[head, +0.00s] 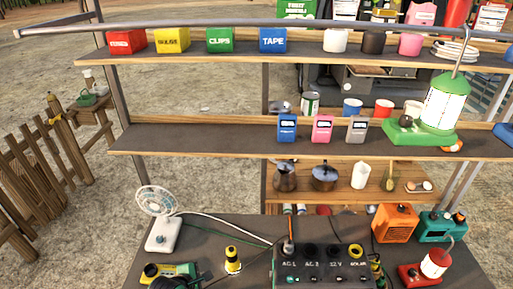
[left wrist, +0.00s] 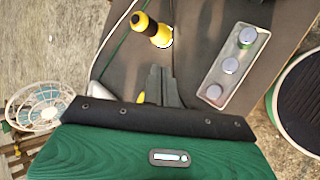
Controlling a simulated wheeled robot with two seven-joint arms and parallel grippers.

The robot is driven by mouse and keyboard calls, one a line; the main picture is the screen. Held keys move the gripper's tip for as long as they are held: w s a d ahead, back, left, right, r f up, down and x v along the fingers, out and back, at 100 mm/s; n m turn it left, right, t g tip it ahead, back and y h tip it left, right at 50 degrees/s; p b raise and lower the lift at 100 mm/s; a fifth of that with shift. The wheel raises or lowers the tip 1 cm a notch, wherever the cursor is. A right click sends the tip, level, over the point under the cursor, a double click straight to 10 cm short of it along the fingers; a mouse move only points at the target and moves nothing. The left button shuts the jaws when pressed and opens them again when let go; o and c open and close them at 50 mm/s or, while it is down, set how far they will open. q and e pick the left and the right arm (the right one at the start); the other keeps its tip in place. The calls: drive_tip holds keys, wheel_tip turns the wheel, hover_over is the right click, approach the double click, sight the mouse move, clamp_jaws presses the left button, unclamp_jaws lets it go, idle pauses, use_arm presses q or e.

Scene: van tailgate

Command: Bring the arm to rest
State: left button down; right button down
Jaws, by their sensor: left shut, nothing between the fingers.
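My left gripper (left wrist: 165,72) shows in the left wrist view with its dark fingers together and nothing between them. It is over the dark bench top. A yellow and black object (left wrist: 153,30) stands beyond the fingertips, apart from them.
In the head view the bench (head: 215,228) holds a white fan (head: 160,230), a power box (head: 320,268) and an orange box (head: 395,222). Two loaded shelves (head: 190,140) (head: 110,53) hang above. In the left wrist view, a panel with three knobs (left wrist: 217,95) lies right of the fingers.

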use_arm(q)
drive_tip(key=s+a+r+m+g+y, duration=0.1)
drive_tip(key=s+a+r+m, duration=0.15)
drive_tip(key=s+m, duration=0.55)
drive_tip(key=s+a+r+m+g+y, duration=0.2)
drive_tip(key=s+r+m, duration=0.3)
drive_tip(key=s, duration=0.4)
drive_tip(key=s+a+r+m+g+y, duration=0.1)
drive_tip(key=s+a+r+m, duration=0.15)
drive_tip(key=s+m, duration=0.6)
wheel_tip(320, 180, down, 38)
drive_tip(key=s+g+b, duration=0.2)
drive_tip(key=b, duration=0.5)
drive_tip(key=s+a+f+b, duration=0.1)
drive_tip(key=s+f+b, duration=0.1)
drive_tip(key=s+f, duration=0.7)
drive_tip(key=s+a+f+b, duration=0.1)
drive_tip(key=s+f+b, duration=0.2)
drive_tip(key=s+f, duration=0.6)
wheel_tip(320, 180, down, 7)
drive_tip(key=shift+s+a+g, duration=0.2)
drive_tip(key=shift+a+g, duration=0.05)
drive_tip(key=shift+g, duration=0.15)
drive_tip(key=shift+m, duration=0.25)
